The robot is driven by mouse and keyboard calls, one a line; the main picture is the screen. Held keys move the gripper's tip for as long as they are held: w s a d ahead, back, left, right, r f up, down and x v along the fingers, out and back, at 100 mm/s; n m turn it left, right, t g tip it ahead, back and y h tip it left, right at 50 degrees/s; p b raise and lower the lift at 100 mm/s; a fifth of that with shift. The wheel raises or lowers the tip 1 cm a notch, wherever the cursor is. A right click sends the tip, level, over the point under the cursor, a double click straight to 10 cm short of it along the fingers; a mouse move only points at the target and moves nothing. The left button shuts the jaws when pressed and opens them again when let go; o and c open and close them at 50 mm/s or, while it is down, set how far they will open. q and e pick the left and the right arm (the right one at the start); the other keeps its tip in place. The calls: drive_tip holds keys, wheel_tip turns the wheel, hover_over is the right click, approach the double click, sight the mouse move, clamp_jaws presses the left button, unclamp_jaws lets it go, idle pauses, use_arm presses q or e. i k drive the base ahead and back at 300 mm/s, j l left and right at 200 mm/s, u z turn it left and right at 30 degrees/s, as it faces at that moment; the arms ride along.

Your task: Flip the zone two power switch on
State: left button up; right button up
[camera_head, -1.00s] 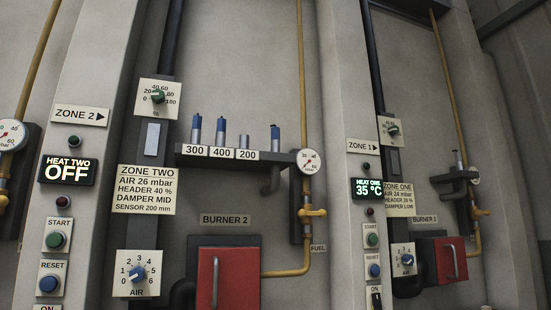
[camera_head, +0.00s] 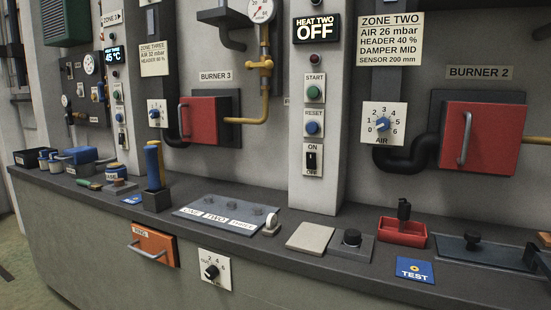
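The zone two power switch (camera_head: 312,159) is a small black switch on a white plate marked ON above and OFF below. It is on the pale pillar in the upper middle of the head view, and its lever is too small to tell which way it points. Above it are the blue RESET knob (camera_head: 313,128), the green START button (camera_head: 314,92) and a dark red lamp (camera_head: 315,59). The display (camera_head: 316,29) at the top reads HEAT TWO OFF. Neither of my grippers is in view.
A dark bench (camera_head: 265,254) runs below the pillar. On it are a panel (camera_head: 190,212) labelled ONE, TWO, THREE, a pale square plate (camera_head: 310,238), a red tray (camera_head: 388,236) and a blue TEST card (camera_head: 415,271). The red burner 2 door (camera_head: 495,137) is at right. The space before the switch looks clear.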

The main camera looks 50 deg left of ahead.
sight(311, 157)
drive_tip(key=u, duration=1.35)
